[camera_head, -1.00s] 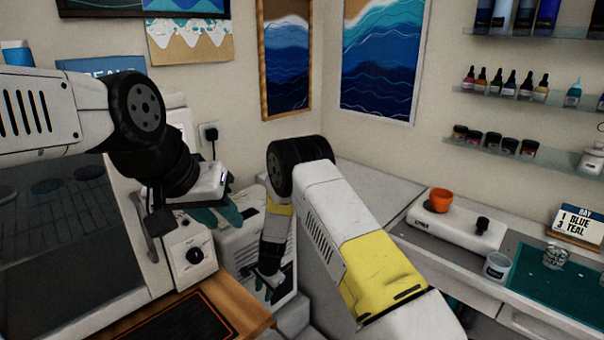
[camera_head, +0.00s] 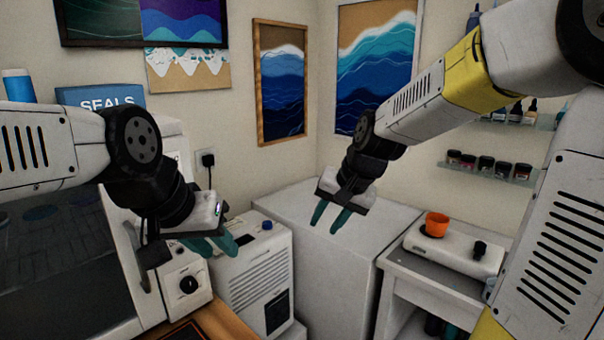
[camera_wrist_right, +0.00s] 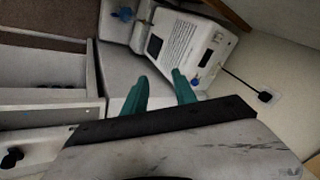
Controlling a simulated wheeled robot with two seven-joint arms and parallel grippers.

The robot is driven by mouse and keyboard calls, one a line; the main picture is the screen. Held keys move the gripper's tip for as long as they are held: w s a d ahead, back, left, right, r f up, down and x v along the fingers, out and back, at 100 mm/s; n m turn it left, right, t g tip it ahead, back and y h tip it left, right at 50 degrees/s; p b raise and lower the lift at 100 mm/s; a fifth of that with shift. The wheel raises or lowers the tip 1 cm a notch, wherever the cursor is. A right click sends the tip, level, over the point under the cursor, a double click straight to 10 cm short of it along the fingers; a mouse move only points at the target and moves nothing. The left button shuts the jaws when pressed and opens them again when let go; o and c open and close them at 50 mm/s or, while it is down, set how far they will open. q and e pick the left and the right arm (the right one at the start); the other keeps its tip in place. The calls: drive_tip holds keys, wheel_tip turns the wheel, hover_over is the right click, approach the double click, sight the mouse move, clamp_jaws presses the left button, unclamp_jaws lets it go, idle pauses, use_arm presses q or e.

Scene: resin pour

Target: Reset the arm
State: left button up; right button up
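My left gripper (camera_head: 215,244) hangs at the left, in front of the white machine with a dark window and a knob. Its teal fingers show partly from the side, and I see nothing held between them. My right gripper (camera_head: 330,218) is in the middle, above the grey-white block-like cabinet. Its two teal fingers point down and stand apart, with nothing between them. In the right wrist view the fingers (camera_wrist_right: 160,95) are also apart and empty.
A white vented unit (camera_head: 253,265) stands below and between the grippers. The cabinet top (camera_head: 300,205) is bare. An orange cup (camera_head: 436,224) sits on a white device (camera_head: 455,252) at the right. Small jars and bottles line wall shelves behind my right arm.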

drive_tip(key=s+d+r+n+t, duration=0.1)
drive_tip(key=s+d, duration=0.3)
drive_tip(key=s, duration=0.4)
drive_tip(key=s+d+r+n+h, duration=0.1)
drive_tip(key=s+d+r, duration=0.2)
drive_tip(key=s, duration=0.5)
drive_tip(key=shift+s+d+r+n+t+h, duration=0.2)
drive_tip(key=shift+d+r+n+t+h, duration=0.15)
drive_tip(key=shift+d, duration=0.55)
drive_tip(key=shift+a, duration=0.1)
